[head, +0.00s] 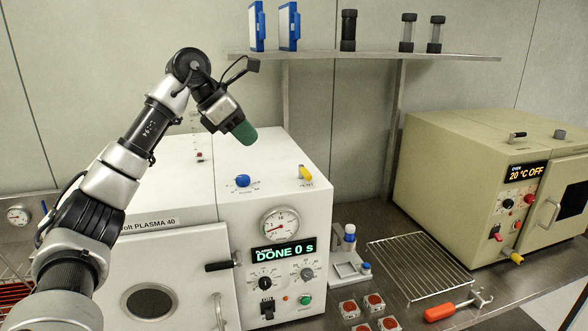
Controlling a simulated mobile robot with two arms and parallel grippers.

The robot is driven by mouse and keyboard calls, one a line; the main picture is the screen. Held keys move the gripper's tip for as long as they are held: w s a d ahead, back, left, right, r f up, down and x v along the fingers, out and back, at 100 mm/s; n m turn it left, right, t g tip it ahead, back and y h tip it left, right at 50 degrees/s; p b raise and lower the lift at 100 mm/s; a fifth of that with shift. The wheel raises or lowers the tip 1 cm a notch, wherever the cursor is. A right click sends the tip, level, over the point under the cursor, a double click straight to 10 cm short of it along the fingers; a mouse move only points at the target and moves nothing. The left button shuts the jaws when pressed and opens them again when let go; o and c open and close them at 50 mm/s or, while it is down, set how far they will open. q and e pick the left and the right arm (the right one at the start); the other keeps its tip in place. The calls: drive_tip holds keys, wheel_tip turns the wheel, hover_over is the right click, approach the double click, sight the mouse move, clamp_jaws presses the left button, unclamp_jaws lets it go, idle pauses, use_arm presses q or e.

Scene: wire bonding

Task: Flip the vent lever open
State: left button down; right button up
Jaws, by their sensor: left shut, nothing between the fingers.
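My right gripper is not in view.
A blue knob (242,180) sits left of the lever. The front display (283,252) reads "DONE 0 s". A shelf (360,57) with bottles and blue boxes is behind. A wire rack (420,268), red-handled tool (440,312) and beige oven (440,170) are to the right.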

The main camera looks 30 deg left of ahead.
sight(306, 174)
use_arm(q)
drive_tip(key=p+x, duration=0.2)
drive_tip(key=x, duration=0.7)
drive_tip(key=shift+w+d+f, duration=0.2)
drive_tip(key=shift+d+f, duration=0.05)
drive_tip(key=shift+w+d+f+p, duration=0.25)
drive_tip(key=shift+w+d+p, duration=0.25)
drive_tip(key=shift+w+p, duration=0.1)
drive_tip(key=shift+w+d+f+p, duration=0.2)
drive_tip(key=shift+w+d+p, duration=0.35)
drive_tip(key=shift+w, duration=0.1)
drive_tip(key=shift+w+d+f, duration=0.2)
drive_tip(key=shift+w+d, duration=0.05)
drive_tip(key=shift+w, duration=0.05)
